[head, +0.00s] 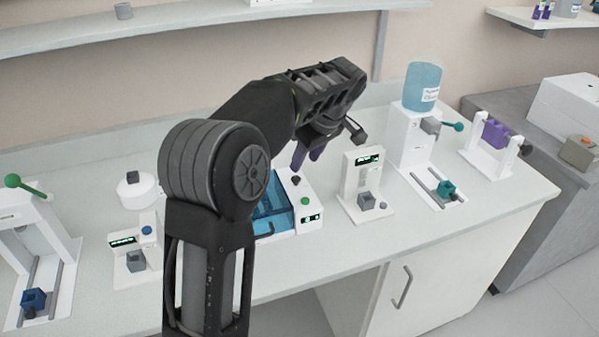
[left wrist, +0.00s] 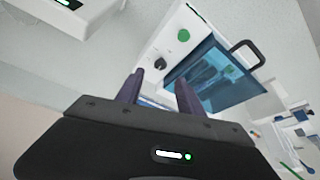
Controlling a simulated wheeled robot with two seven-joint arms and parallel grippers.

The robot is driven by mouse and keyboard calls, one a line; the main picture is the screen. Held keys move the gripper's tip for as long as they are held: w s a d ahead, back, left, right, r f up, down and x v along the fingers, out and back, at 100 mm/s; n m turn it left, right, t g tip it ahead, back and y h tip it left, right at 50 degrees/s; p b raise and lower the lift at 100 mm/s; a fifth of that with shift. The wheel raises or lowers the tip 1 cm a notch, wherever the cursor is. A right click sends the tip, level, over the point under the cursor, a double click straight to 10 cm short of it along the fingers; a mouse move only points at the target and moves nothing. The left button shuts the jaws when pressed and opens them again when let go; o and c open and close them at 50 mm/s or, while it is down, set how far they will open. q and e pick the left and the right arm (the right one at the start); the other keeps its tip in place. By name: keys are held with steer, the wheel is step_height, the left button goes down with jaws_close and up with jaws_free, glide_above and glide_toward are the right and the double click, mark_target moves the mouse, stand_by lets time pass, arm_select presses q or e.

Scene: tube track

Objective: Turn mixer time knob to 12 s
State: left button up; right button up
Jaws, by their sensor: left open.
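A white machine with a clear blue lid (head: 272,212) stands in the middle of the bench; I cannot tell whether it is the mixer. A dark knob (head: 296,180), a green button (head: 305,201) and a small lit display (head: 312,217) sit on its right-hand panel. My left gripper (head: 307,158) has purple fingers, apart and empty, above and behind this panel. In the left wrist view the dark knob (left wrist: 160,63) shows just beyond the gap between the fingertips (left wrist: 159,78), apart from them. The knob's setting is too small to read. My right gripper is not in view.
A white unit with a display (head: 369,158) stands right of the machine, near my gripper. Farther right is a dispenser with a blue bottle (head: 422,88). A small unit with a blue knob (head: 146,230) stands left of my arm. A shelf (head: 190,22) runs above.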

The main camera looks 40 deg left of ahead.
mark_target(296, 178)
arm_select(q)
steer(key=p+x, duration=0.1)
steer(key=x, duration=0.6)
steer(key=shift+c, duration=0.3)
jaws_close()
